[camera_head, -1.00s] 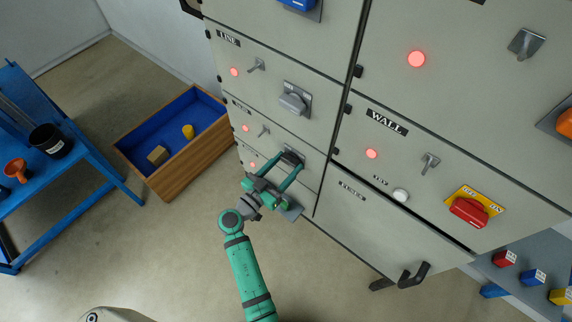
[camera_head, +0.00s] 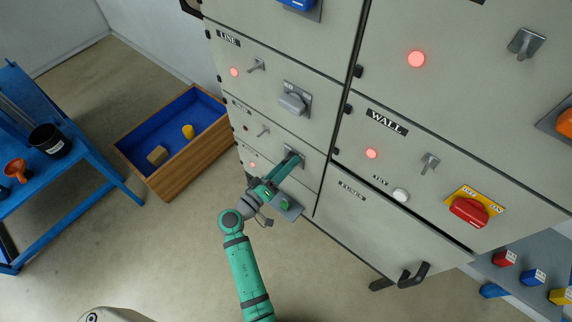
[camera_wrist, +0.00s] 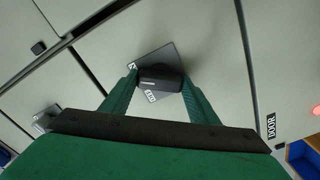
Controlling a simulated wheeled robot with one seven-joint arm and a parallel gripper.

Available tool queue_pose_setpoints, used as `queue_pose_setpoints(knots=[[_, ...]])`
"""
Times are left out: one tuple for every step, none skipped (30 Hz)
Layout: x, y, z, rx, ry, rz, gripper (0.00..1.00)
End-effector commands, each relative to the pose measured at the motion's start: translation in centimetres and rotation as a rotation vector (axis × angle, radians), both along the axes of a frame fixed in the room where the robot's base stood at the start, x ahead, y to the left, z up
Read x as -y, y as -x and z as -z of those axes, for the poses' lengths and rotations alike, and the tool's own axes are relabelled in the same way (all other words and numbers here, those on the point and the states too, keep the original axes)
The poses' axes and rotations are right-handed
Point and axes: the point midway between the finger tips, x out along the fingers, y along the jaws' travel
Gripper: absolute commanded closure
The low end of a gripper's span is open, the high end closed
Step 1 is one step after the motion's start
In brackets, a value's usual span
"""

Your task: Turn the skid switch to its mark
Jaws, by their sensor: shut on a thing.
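The switch in my gripper sits on a grey square plate (camera_wrist: 178,55) on a left-cabinet panel; its name label is too small to read. Its dark handle (camera_wrist: 160,80) lies between my fingertips in the wrist view. My gripper (camera_head: 293,159) is shut on this handle, with one finger on each side. A small white tag (camera_wrist: 151,97) on the plate shows beside the handle; its lettering is hard to read. In the head view my fingers hide most of the switch. The panel's lamp (camera_head: 246,128) is dark.
A grey switch (camera_head: 293,103) is above, and small toggles (camera_head: 263,131) stick out nearby. A blue-lined wooden box (camera_head: 178,182) stands left on the floor.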

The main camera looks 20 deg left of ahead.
Motion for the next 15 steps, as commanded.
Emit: queue_pose_setpoints(knots=[[-0.03, 0.05, 0.04, -0.016, 0.042, -0.001, 0.68], [-0.05, 0.06, 0.04, -0.026, 0.068, -0.001, 0.68], [-0.06, 0.06, 0.05, -0.039, 0.104, -0.001, 0.68], [-0.06, 0.05, 0.05, -0.048, 0.130, -0.001, 0.68], [-0.04, 0.06, 0.05, -0.058, 0.157, -0.001, 0.68], [-0.03, 0.05, 0.05, -0.070, 0.191, -0.001, 0.68], [-0.02, 0.05, 0.05, -0.080, 0.217, -0.001, 0.68], [-0.02, 0.06, 0.06, -0.089, 0.241, -0.001, 0.68], [-0.04, 0.06, 0.05, -0.100, 0.273, -0.001, 0.68], [-0.05, 0.07, 0.06, -0.109, 0.297, -0.001, 0.68], [-0.07, 0.07, 0.06, -0.117, 0.319, -0.001, 0.68], [-0.08, 0.08, 0.06, -0.127, 0.349, -0.001, 0.68], [-0.09, 0.09, 0.06, -0.136, 0.370, -0.002, 0.68], [-0.09, 0.08, 0.07, -0.142, 0.389, -0.002, 0.68], [-0.09, 0.08, 0.07, -0.151, 0.414, -0.001, 0.68]])
